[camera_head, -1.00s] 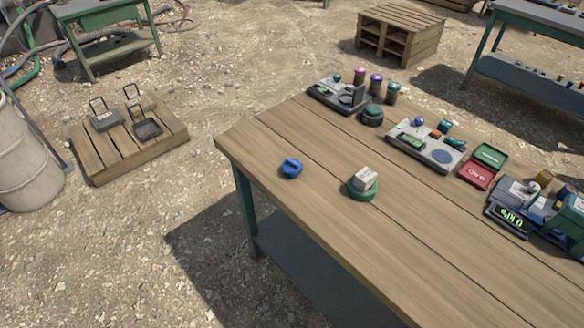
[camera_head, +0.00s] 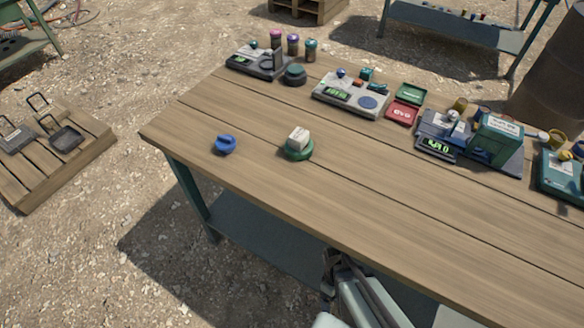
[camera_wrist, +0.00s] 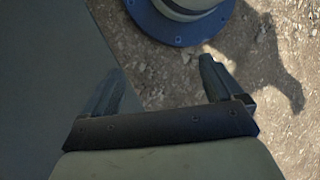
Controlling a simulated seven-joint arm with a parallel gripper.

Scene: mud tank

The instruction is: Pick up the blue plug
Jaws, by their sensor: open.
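The blue plug (camera_head: 225,144) lies on the wooden table (camera_head: 400,208) near its left end, in the head view. It is small and rounded, with a raised grip on top. My gripper (camera_wrist: 165,85) shows in the wrist view with its two fingers spread apart and nothing between them. In the head view my arm is at the bottom, below the table's front edge and well to the right of the plug. The wrist view does not show the plug.
A green dish (camera_head: 299,151) with a pale block (camera_head: 298,137) stands right of the plug. Instruments, jars and an open red-and-green case (camera_head: 403,112) line the table's back. The tabletop around the plug is clear. A pallet (camera_head: 88,152) lies on the ground at left.

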